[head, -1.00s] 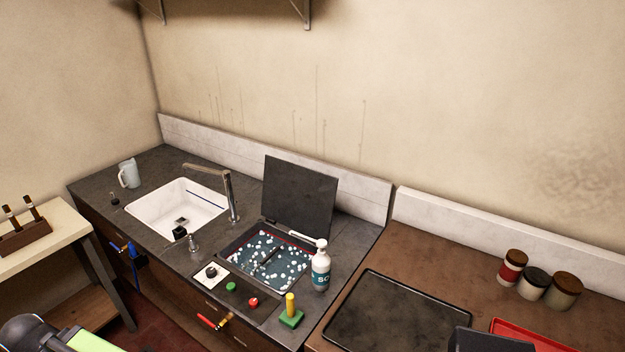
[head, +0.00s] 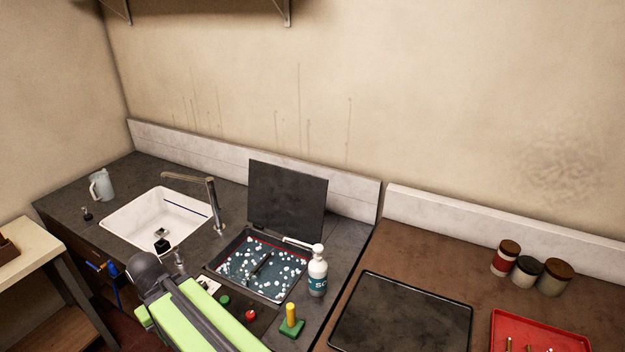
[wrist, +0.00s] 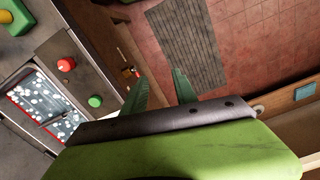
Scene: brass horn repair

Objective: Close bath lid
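The bath (head: 262,264) is a square basin sunk in the dark counter, holding teal liquid with white foam and a dark bar-shaped item. Its dark flat lid (head: 287,200) stands raised at the back edge, leaning slightly back. In the wrist view the bath (wrist: 42,108) shows at the left, with the lid out of view. My gripper (wrist: 158,83) shows there with two green fingers spread apart and nothing between them, to the side of the bath over the counter front and floor. In the head view my arm crosses the front of the counter and my fingers cannot be made out.
A white soap bottle (head: 317,272) stands at the bath's right corner. Green (head: 224,300) and red (head: 251,314) buttons and a yellow-handled green block (head: 291,322) sit in front. The sink (head: 163,217) and tap (head: 212,200) are to the left. A black tray (head: 402,312) lies right.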

